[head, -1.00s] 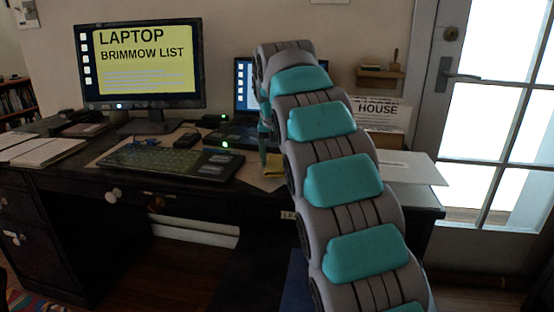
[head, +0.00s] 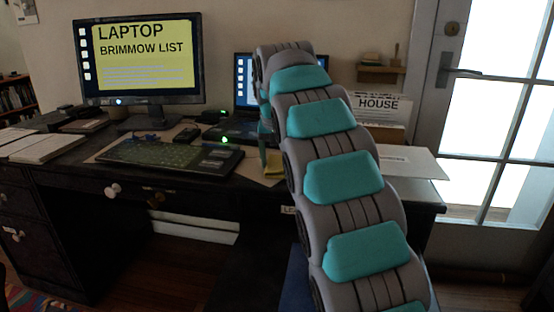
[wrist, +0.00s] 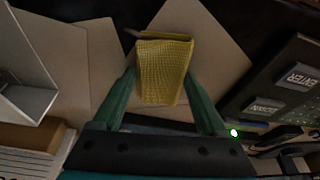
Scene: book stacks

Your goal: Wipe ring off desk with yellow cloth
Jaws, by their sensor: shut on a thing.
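The yellow cloth (wrist: 163,72) is a folded, woven piece between the two green fingers of my gripper (wrist: 163,88) in the wrist view. My gripper is shut on it. In the head view the cloth (head: 275,170) shows as a small yellow patch at the desk's front, right of the keyboard, and my arm hides most of the gripper. The cloth is at or just above papers on the dark desk (head: 75,178); I cannot tell if it touches them. No ring is visible in either view.
A keyboard (head: 165,158) lies left of the cloth. A monitor (head: 140,60) and a laptop (head: 243,85) stand behind. Several papers lie around the cloth, and a white sheet (head: 412,162) lies at the desk's right end. A glass door (head: 490,130) is at the right.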

